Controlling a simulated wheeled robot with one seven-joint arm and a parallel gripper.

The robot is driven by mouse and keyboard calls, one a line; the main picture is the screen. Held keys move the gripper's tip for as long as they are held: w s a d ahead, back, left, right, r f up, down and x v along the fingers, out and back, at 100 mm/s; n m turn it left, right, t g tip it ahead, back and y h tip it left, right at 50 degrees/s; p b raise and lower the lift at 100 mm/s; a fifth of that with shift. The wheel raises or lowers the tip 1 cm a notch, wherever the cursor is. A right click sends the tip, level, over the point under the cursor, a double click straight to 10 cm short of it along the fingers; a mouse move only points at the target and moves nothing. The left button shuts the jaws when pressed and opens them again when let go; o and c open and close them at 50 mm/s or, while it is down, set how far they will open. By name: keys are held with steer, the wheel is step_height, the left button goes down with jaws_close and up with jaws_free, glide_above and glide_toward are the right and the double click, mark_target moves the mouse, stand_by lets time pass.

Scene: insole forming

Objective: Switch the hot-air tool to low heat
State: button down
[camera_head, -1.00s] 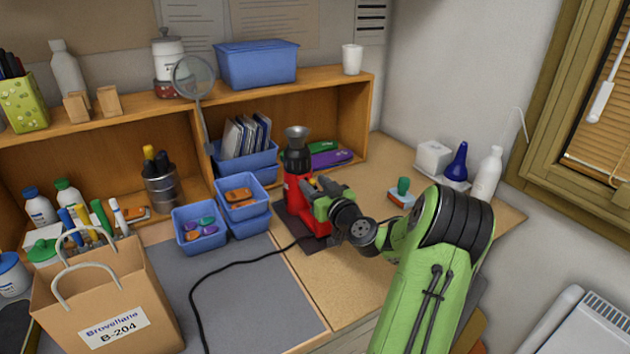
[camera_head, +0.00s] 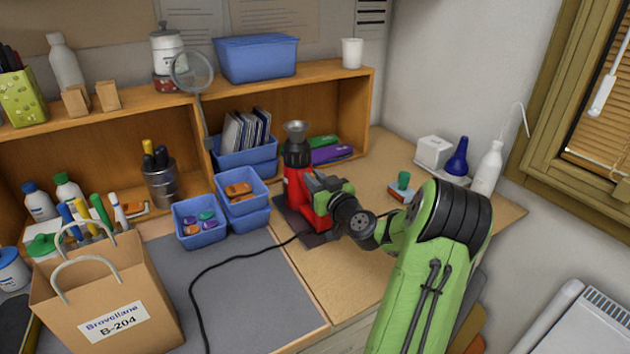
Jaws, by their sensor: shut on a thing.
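The hot-air tool (camera_head: 296,185) is red with a black upper part and a metal funnel-shaped nozzle pointing up. It stands upright on a dark pad (camera_head: 290,222) on the desk, and a black cord runs from it across the grey mat. My gripper (camera_head: 318,186) is at the right side of the tool's red body, at mid height. Its fingers are shut on a part of the tool there. The gripper and wrist hide that part, so I cannot see the heat switch or its setting.
Blue bins (camera_head: 202,232) stand left of the tool. A wooden shelf (camera_head: 354,110) runs behind it. A paper bag (camera_head: 100,305) stands at the front left. A green-topped item (camera_head: 403,181) and a white bottle (camera_head: 487,168) are to the right. The grey mat (camera_head: 250,290) is largely clear.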

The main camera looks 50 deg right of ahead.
steer(key=shift+s+a+f+b, duration=0.15)
steer(key=shift+s+f+b, duration=0.3)
steer(key=shift+b, duration=0.55)
steer(key=shift+s, duration=0.15)
steer(key=shift+r, duration=0.2)
steer(key=c, duration=1.1)
jaws_free()
steer(key=b+v, duration=0.3)
steer(key=v, duration=1.2)
steer(key=shift+s+a, duration=0.15)
steer(key=shift+s, duration=0.2)
